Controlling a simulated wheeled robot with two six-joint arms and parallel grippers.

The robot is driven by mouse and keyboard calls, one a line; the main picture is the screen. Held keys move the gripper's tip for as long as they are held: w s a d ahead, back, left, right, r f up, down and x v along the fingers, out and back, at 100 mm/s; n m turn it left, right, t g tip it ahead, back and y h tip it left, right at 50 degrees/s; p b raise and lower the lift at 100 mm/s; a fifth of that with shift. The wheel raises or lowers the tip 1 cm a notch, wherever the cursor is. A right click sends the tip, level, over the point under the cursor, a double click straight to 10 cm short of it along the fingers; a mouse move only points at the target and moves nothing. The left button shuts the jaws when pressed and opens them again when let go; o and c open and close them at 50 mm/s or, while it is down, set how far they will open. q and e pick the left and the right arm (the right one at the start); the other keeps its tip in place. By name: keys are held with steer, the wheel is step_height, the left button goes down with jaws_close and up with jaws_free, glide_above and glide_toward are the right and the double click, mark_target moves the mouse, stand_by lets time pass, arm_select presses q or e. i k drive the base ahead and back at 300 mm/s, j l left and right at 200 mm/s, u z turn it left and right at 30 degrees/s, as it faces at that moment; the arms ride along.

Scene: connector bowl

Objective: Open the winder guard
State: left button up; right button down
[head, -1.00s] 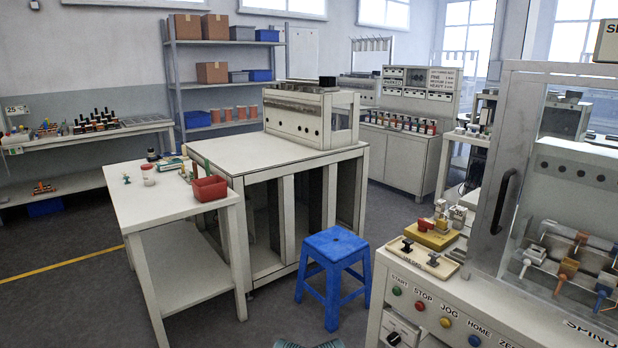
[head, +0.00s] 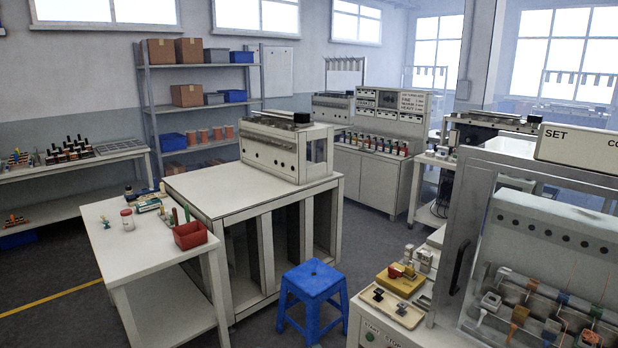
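The winder guard is a clear panel in a grey metal frame (head: 487,200) on the machine at the right of the head view. A dark curved handle (head: 461,265) is on its left upright. The guard appears to be down in front of the spindles, though its lower edge is cut off or hard to make out. Behind it a row of spindles (head: 545,298) carries orange, blue and white parts. Neither of my grippers shows in the head view.
A blue stool (head: 313,285) stands left of the winder. A wooden tray (head: 392,306) and a yellow fixture (head: 400,281) lie on the winder's left ledge. A white bench with a red bin (head: 190,236) is at the left. Grey floor lies between.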

mark_target(476, 184)
steer(key=z, duration=1.35)
